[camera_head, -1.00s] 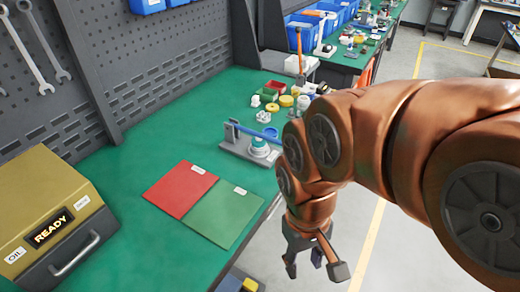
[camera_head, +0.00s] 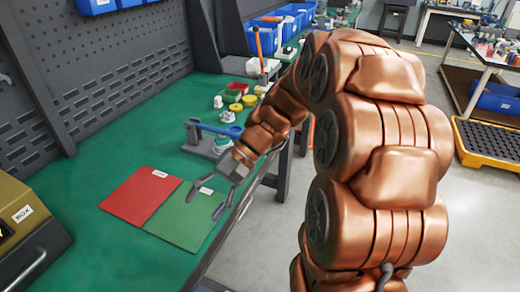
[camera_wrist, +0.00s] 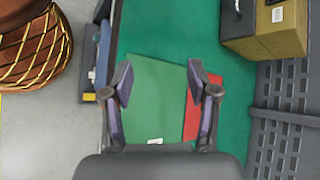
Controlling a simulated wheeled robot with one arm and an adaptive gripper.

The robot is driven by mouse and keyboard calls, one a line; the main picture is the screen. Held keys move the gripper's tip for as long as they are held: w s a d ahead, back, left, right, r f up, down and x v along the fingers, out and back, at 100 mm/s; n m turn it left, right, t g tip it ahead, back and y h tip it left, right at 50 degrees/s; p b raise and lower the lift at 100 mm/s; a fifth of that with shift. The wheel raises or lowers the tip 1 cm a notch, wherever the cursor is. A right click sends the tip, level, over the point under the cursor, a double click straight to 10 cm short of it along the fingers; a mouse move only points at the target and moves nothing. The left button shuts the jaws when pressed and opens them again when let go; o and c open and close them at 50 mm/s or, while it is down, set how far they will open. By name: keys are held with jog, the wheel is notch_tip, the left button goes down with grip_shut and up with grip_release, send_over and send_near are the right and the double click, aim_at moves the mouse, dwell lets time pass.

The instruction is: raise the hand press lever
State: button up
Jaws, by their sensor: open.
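The hand press (camera_head: 205,146) stands on the green bench top, with a grey base and a whitish round part under its arm. Its blue lever (camera_head: 218,129) lies roughly level across the top and ends in a round blue knob at right. My gripper (camera_head: 204,208) is open and empty above the green mat (camera_head: 180,222), on the near side of the press. In the wrist view my open gripper (camera_wrist: 160,85) points down at the green mat (camera_wrist: 155,100). The press does not show in the wrist view.
A red mat (camera_head: 140,196) lies left of the green one. A yellow box (camera_wrist: 268,25) stands on the bench. Yellow rings (camera_head: 236,106) and small parts lie beyond the press. A perforated panel (camera_head: 110,70) backs the bench. Open floor lies to the right.

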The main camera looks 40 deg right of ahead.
jog(key=w+d+f+m+t+y+b, duration=0.25)
jog(key=w+d+t, duration=0.2)
jog(key=d, duration=0.35)
jog(key=w+d+f+m+t+y+b, duration=0.1)
jog(key=w+d+m+t+b, duration=0.15)
jog(key=w+d, duration=0.45)
jog(key=d+f+m+t+h+b, duration=0.2)
jog(key=d+m+t, duration=0.3)
jog(key=d, duration=1.2)
jog(key=shift+n+t+y, duration=0.25)
jog(key=shift+n+t, duration=0.35)
jog(key=shift+t, duration=0.1)
jog(key=x, duration=0.8)
jog(key=shift+f, duration=0.1)
grip_shut()
